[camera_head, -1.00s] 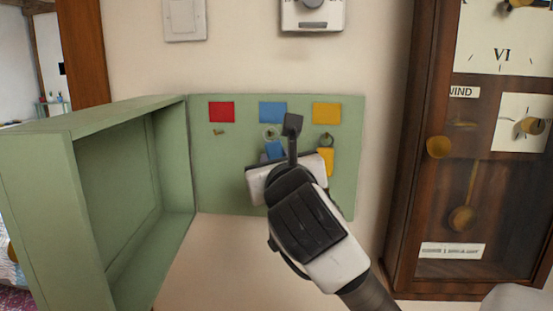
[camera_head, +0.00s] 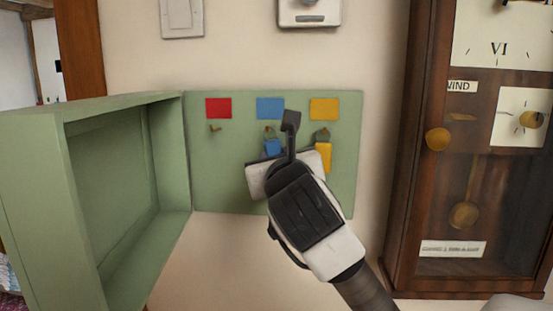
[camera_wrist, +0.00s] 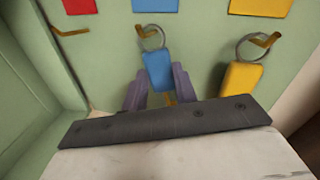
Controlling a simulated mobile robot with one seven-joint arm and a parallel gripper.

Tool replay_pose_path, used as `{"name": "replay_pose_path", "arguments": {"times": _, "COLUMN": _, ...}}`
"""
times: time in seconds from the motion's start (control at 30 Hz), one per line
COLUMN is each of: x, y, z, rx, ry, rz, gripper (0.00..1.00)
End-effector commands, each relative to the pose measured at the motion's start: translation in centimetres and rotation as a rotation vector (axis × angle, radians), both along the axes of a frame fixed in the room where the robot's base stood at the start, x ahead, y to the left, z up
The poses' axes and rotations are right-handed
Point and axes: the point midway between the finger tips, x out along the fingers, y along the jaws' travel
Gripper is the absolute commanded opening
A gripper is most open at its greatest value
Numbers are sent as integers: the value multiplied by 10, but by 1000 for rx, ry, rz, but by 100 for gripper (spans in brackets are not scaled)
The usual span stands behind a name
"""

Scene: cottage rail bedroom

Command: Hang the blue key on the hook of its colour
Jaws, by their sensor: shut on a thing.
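The blue key's tag (camera_wrist: 158,70) is between the two fingers of my gripper (camera_wrist: 159,88), which is shut on it. Its metal ring (camera_wrist: 141,44) overlaps the brass hook (camera_wrist: 148,31) under the blue square (camera_wrist: 155,5). The ring looks to be around the hook, but I cannot tell whether it rests on it. In the head view the blue tag (camera_head: 273,147) shows just above my gripper's body, below the blue square (camera_head: 270,108). My gripper hides the lower part of the key.
A yellow key (camera_wrist: 241,76) hangs by its ring from the hook under the yellow square (camera_head: 324,109), close on the right. The hook (camera_head: 214,128) under the red square (camera_head: 218,108) is empty. The green cabinet door (camera_head: 30,200) stands open left; a wooden clock (camera_head: 395,190) stands right.

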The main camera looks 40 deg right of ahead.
Motion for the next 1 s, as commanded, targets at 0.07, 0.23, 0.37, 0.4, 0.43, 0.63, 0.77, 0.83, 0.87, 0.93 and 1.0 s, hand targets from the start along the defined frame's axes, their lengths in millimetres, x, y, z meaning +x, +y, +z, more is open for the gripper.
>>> {"name": "replay_pose_path", "arguments": {"times": 0.07, "x": 0, "y": 0, "z": 0, "rx": 0, "ry": 0, "rz": 0, "gripper": 6}}
{"name": "replay_pose_path", "arguments": {"times": 0.23, "x": 0, "y": 0, "z": 0, "rx": 0, "ry": 0, "rz": 0, "gripper": 6}}
{"name": "replay_pose_path", "arguments": {"times": 0.37, "x": 0, "y": 0, "z": 0, "rx": 0, "ry": 0, "rz": 0, "gripper": 41}}
{"name": "replay_pose_path", "arguments": {"times": 0.4, "x": 0, "y": 0, "z": 0, "rx": 0, "ry": 0, "rz": 0, "gripper": 46}}
{"name": "replay_pose_path", "arguments": {"times": 0.43, "x": 0, "y": 0, "z": 0, "rx": 0, "ry": 0, "rz": 0, "gripper": 50}}
{"name": "replay_pose_path", "arguments": {"times": 0.63, "x": 0, "y": 0, "z": 0, "rx": 0, "ry": 0, "rz": 0, "gripper": 54}}
{"name": "replay_pose_path", "arguments": {"times": 0.77, "x": -1, "y": 1, "z": 0, "rx": 0, "ry": 0, "rz": 0, "gripper": 54}}
{"name": "replay_pose_path", "arguments": {"times": 0.83, "x": -5, "y": 4, "z": -1, "rx": -1, "ry": 0, "rz": 0, "gripper": 54}}
{"name": "replay_pose_path", "arguments": {"times": 0.87, "x": -8, "y": 5, "z": -1, "rx": -2, "ry": -1, "rz": 0, "gripper": 54}}
{"name": "replay_pose_path", "arguments": {"times": 0.93, "x": -16, "y": 11, "z": -2, "rx": -3, "ry": -1, "rz": 1, "gripper": 54}}
{"name": "replay_pose_path", "arguments": {"times": 1.0, "x": -27, "y": 19, "z": -3, "rx": -5, "ry": -2, "rz": 1, "gripper": 54}}
